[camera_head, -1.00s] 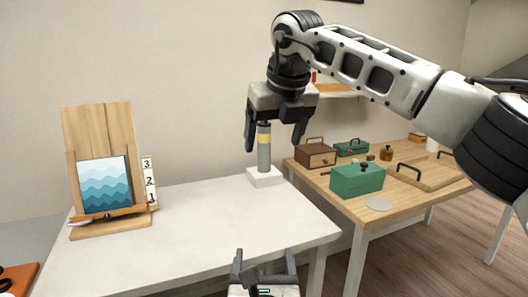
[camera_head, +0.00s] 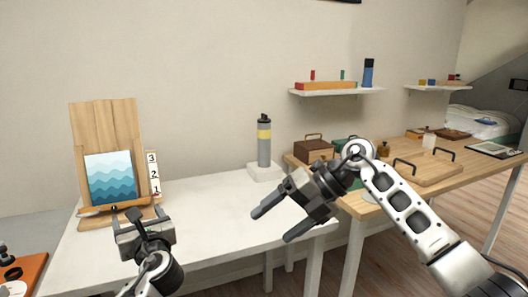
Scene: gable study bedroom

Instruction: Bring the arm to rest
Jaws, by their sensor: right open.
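My right arm comes in from the lower right, and its gripper (camera_head: 276,224) is open and empty above the front right part of the white table (camera_head: 200,222). Its two fingers point down and to the left. My left gripper (camera_head: 141,218) shows at the lower left, in front of the easel; I cannot tell whether its jaws are open. A grey bottle (camera_head: 264,143) with a yellow band and a dark top stands upright on a small white block (camera_head: 265,172) at the back of the white table, apart from both grippers.
A wooden easel (camera_head: 105,130) with a blue wave picture (camera_head: 111,178) and a number strip (camera_head: 153,172) stands at the left. A wooden table (camera_head: 472,165) at the right carries boxes. A shelf (camera_head: 337,92) hangs above. The middle of the white table is clear.

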